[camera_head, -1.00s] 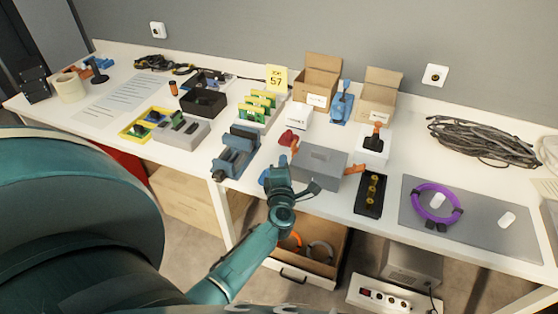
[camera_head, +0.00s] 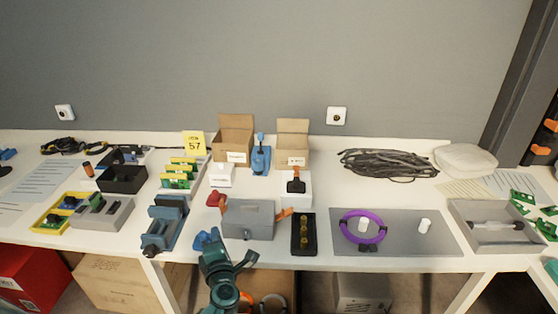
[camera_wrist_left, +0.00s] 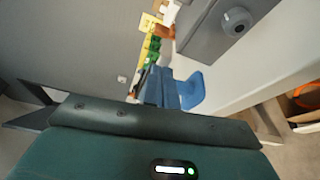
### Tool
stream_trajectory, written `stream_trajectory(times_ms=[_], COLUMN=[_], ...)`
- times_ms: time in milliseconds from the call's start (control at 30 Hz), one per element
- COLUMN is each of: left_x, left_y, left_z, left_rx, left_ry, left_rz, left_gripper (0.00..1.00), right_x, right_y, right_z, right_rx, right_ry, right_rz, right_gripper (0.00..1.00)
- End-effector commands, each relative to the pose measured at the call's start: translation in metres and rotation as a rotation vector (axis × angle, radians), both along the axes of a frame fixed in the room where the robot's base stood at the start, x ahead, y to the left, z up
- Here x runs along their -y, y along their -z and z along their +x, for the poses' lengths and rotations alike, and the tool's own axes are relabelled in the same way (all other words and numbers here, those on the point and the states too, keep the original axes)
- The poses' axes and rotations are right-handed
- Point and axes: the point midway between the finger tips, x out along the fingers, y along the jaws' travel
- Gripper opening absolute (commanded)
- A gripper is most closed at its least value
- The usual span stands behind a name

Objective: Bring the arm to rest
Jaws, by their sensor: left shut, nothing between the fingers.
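My left gripper (camera_head: 218,262) is at the front edge of the white table, in front of the grey box (camera_head: 249,220). It is shut and holds nothing. A small blue piece (camera_head: 206,239) lies close beside it; I cannot tell whether they touch. In the left wrist view the grey box (camera_wrist_left: 207,32) with a round knob is at the top, and the blue vise (camera_wrist_left: 160,86) is near the middle. The vise (camera_head: 166,222) stands left of the gripper in the head view. My right gripper is not in view.
A black tray (camera_head: 303,233) and a grey mat (camera_head: 395,246) with a purple ring (camera_head: 362,227) lie to the right. Open cartons (camera_head: 236,133) and a cable coil (camera_head: 388,163) are at the back. A large carton (camera_head: 118,284) stands below the table.

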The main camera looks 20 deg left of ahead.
Motion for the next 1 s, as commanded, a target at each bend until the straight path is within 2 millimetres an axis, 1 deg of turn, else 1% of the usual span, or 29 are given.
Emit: stream_trajectory(times_ms=[67, 167, 267, 300, 367, 400, 433, 467, 500, 567, 600, 700, 800, 900, 1000], left_x=[0.002, 0.014, 0.045, 0.062, 0.091, 0.110, 0.123, 0.134, 0.148, 0.162, 0.168, 0.176, 0.176, 0.176, 0.176], left_y=[-0.001, -0.005, -0.010, -0.010, -0.006, -0.002, 0.002, 0.007, 0.013, 0.023, 0.028, 0.038, 0.043, 0.044, 0.045], left_z=[-0.001, -0.007, -0.024, -0.035, -0.056, -0.072, -0.086, -0.099, -0.118, -0.146, -0.163, -0.197, -0.217, -0.225, -0.226], left_rx=[-0.003, -0.027, -0.086, -0.121, -0.185, -0.231, -0.267, -0.304, -0.351, -0.423, -0.466, -0.558, -0.620, -0.646, -0.652], left_ry=[0.012, 0.090, 0.262, 0.353, 0.501, 0.597, 0.667, 0.732, 0.816, 0.925, 0.986, 1.099, 1.162, 1.186, 1.190], left_rz=[0.014, 0.110, 0.324, 0.436, 0.621, 0.747, 0.840, 0.931, 1.047, 1.207, 1.300, 1.486, 1.598, 1.648, 1.657], left_gripper=[0.00, 0.00, 0.00, 0.00, 0.00, 0.00, 0.00, 0.00, 0.00, 0.00, 0.00, 0.00, 0.00, 0.00, 0.00], right_x=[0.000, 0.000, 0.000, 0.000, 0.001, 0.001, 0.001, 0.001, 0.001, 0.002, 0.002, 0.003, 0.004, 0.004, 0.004], right_y=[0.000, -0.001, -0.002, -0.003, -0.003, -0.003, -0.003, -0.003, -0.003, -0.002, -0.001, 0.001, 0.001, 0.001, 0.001], right_z=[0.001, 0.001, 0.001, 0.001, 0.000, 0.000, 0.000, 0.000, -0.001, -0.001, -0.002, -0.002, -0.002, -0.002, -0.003], right_rx=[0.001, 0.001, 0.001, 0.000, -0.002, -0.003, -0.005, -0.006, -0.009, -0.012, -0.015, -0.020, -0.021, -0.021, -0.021], right_ry=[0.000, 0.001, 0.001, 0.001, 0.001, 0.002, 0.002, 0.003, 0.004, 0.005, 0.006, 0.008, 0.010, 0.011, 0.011], right_rz=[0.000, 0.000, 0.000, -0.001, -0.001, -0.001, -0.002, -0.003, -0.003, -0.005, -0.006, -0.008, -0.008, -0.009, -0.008], right_gripper=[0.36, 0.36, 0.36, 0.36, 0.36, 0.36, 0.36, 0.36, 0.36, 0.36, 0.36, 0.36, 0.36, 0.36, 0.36])
